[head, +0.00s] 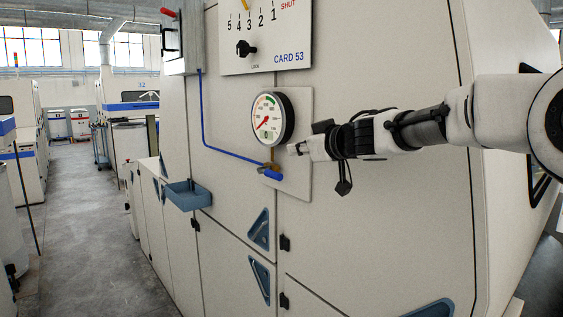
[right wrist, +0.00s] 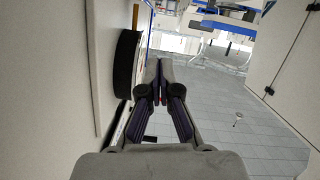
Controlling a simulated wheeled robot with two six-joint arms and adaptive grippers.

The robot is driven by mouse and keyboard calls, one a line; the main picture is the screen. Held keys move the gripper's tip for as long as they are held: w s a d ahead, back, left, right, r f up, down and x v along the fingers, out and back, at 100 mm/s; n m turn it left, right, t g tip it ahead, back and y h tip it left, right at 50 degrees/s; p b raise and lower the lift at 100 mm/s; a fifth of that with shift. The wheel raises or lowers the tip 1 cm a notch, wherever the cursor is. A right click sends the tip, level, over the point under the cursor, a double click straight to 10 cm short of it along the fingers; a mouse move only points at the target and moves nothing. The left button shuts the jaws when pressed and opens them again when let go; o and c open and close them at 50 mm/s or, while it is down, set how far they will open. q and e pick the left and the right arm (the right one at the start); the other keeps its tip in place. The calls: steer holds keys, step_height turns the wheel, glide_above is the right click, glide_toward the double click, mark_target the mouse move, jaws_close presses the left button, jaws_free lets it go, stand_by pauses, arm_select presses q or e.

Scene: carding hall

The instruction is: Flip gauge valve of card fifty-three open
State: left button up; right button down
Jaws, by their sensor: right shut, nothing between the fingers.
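The gauge valve (head: 273,164) is a small brass body under the round gauge on card 53, with a blue lever (head: 272,174) that slants slightly down to the right. The black-rimmed gauge (head: 270,118) has its red needle toward the lower left; its dark rim also shows in the right wrist view (right wrist: 127,72). My right gripper (head: 292,149) is shut and empty, just right of the valve and below the gauge, apart from the lever as far as I can tell. It also shows in the right wrist view (right wrist: 160,75), fingers together. The left gripper is out of view.
A blue pipe (head: 203,120) runs down the cream panel to the valve. A plate marked CARD 53 (head: 265,40) hangs above the gauge. A blue tray (head: 188,196) juts out at lower left. The grey aisle floor (head: 85,220) at left is open.

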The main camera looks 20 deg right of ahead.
steer(key=p, duration=0.2)
glide_above(276, 174)
step_height(276, 174, down, 2)
step_height(276, 174, down, 4)
steer(key=shift+w+r+b, duration=0.1)
steer(key=shift+r+b, duration=0.15)
steer(key=shift+b, duration=0.95)
steer(key=shift+d+f, duration=0.2)
steer(key=shift+f, duration=0.1)
steer(key=shift+a, duration=0.1)
